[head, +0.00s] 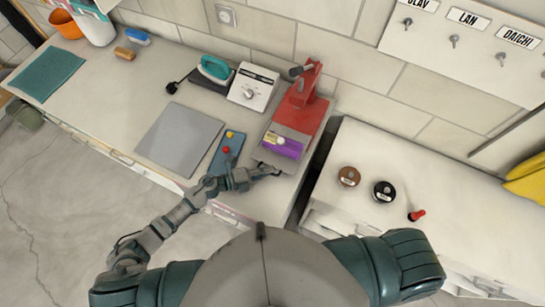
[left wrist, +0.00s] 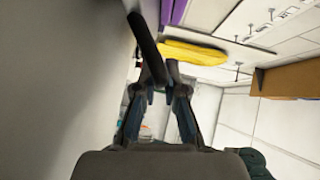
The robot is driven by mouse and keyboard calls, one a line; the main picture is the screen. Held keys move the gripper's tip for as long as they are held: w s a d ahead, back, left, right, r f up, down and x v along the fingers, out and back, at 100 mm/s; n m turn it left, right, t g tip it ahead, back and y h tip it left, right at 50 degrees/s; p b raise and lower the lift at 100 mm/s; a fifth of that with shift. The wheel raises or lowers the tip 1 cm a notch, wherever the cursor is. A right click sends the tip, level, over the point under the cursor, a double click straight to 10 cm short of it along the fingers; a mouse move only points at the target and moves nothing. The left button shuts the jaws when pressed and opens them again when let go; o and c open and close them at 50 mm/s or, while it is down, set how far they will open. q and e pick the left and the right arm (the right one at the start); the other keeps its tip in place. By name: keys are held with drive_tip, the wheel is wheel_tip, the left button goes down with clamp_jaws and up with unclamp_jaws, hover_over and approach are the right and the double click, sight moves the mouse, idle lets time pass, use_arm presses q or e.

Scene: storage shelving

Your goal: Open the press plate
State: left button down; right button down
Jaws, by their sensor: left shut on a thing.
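The red press (head: 302,108) stands at the right end of the left counter, against the wall. Its grey plate (head: 270,157) extends toward me, with a purple item (head: 287,147) at it; part of that purple shows at the top of the left wrist view (left wrist: 178,12). My left gripper (head: 272,172) is at the plate's front edge. In the left wrist view its fingers (left wrist: 157,85) close on a dark bar (left wrist: 146,42), which looks like the plate's handle. I cannot tell whether the plate is raised. My right arm shows at lower right; its gripper is not visible.
Left of the press are a white control box (head: 252,88), a teal iron (head: 215,69), a flat grey pad (head: 178,138) and a blue tray (head: 226,152) with small red and yellow pieces. The right cabinet (head: 450,205) holds two round tins and a red-handled stamp (head: 417,215).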

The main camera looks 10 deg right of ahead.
use_arm(q)
drive_tip(key=shift+s+a+f, duration=0.2)
drive_tip(key=shift+s+a, duration=0.25)
drive_tip(key=shift+s, duration=0.35)
drive_tip(key=shift+s+a, duration=0.4)
drive_tip(key=shift+s, duration=0.05)
drive_tip(key=c, duration=1.2)
unclamp_jaws()
drive_tip(key=shift+w, duration=0.1)
drive_tip(key=shift+w+d, duration=0.1)
drive_tip(key=v, duration=1.2)
